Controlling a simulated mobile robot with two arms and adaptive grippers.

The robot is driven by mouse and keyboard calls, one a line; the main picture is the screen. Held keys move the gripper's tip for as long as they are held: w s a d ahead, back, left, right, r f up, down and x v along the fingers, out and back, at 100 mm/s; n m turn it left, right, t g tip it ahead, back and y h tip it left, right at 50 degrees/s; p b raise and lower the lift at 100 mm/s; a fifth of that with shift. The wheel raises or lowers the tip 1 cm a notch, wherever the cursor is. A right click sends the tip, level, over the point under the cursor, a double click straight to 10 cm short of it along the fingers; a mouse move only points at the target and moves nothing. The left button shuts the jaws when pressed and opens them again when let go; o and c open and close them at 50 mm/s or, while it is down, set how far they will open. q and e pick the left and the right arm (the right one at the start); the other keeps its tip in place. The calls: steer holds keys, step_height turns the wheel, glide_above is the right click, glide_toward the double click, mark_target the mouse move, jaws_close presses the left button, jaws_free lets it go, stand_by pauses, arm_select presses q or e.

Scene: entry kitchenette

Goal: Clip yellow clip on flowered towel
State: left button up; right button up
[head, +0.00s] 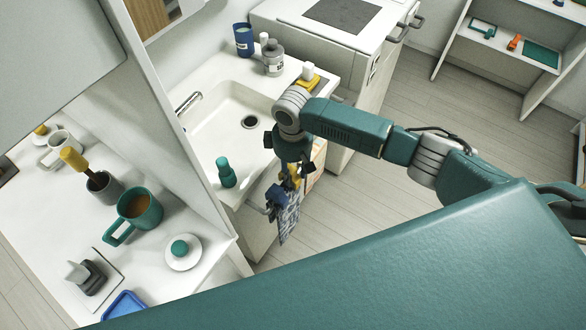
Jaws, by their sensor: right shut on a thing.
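My right gripper (290,168) reaches down in front of the sink counter, its arm coming in from the right. It is shut on the yellow clip (293,178), a small piece partly hidden by the fingers. The flowered towel (289,220), blue-grey and patterned, hangs just below the clip at the front of the counter. The clip is at the towel's upper end; I cannot tell whether it grips the cloth. A dark blue piece (276,200) shows beside the towel's top. My left gripper is not in view.
Several bottles stand behind the sink, and a yellow item (308,82) lies behind my wrist. A green mug (138,212) stands on the left counter. Floor (400,120) is clear at right.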

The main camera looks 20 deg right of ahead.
steer(key=shift+f, duration=0.6)
steer(key=o, duration=1.1)
steer(key=shift+r, duration=0.1)
step_height(320, 180, up, 12)
steer(key=shift+f, duration=0.15)
steer(key=shift+r+p, duration=0.4)
steer(key=shift+r, duration=0.15)
step_height(320, 180, up, 6)
steer(key=p, duration=0.7)
steer(key=shift+p, duration=0.35)
